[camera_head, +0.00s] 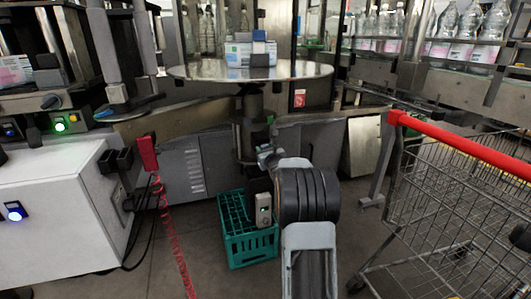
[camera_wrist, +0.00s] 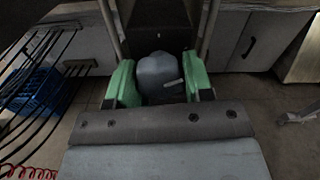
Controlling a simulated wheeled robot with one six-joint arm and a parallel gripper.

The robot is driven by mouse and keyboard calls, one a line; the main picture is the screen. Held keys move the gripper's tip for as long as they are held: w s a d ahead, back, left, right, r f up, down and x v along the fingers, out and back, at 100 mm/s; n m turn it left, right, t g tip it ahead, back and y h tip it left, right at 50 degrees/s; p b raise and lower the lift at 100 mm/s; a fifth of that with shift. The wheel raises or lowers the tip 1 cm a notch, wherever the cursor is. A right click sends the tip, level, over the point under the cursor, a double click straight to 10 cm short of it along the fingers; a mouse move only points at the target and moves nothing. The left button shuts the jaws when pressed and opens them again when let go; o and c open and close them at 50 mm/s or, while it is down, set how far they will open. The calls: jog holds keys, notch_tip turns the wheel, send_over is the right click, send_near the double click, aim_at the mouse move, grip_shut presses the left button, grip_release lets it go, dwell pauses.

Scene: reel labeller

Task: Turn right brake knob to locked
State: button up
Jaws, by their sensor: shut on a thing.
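In the wrist view a rounded grey-blue knob (camera_wrist: 160,68) sits between the green fingertips of my gripper (camera_wrist: 160,82). The fingers press on it from left and right. A small pale bar shows on the knob's lower right side. I take it for the right brake knob, but no label shows. In the head view the gripper is mostly hidden behind my own wrist, close to the dark post under the round metal table (camera_head: 205,72). I cannot tell from these views whether the knob is at locked.
A green crate (camera_head: 238,250) stands on the floor below my wrist. A red coiled cord (camera_head: 170,235) hangs at the left, beside a white cabinet (camera_head: 50,215). A wire trolley with a red handle (camera_head: 460,143) stands at the right. A small white-and-blue box (camera_head: 240,52) stands on the round table.

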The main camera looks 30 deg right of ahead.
jog(key=m+b, duration=0.3)
jog(key=shift+f, duration=0.3)
jog(key=m+b, duration=0.2)
jog(key=m, duration=0.3)
jog(key=shift+r+m+b, duration=0.15)
jog(key=shift+m+b, duration=0.2)
jog(key=shift+m, duration=0.05)
jog(key=m, duration=0.4)
jog(key=shift+d+m, duration=0.1)
jog(key=shift+m, duration=0.2)
jog(key=m, duration=0.4)
jog(key=m+p, duration=0.1)
jog(key=m, duration=0.4)
jog(key=shift+r+p, duration=0.1)
jog(key=shift+p, duration=0.3)
jog(key=m+p, duration=0.2)
jog(key=m, duration=0.2)
jog(key=shift+m, duration=0.3)
jog(key=m+p, duration=0.1)
jog(key=m, duration=0.3)
jog(key=shift+p, duration=0.4)
jog(key=shift+m+p, duration=0.8)
jog(key=shift+m, duration=1.2)
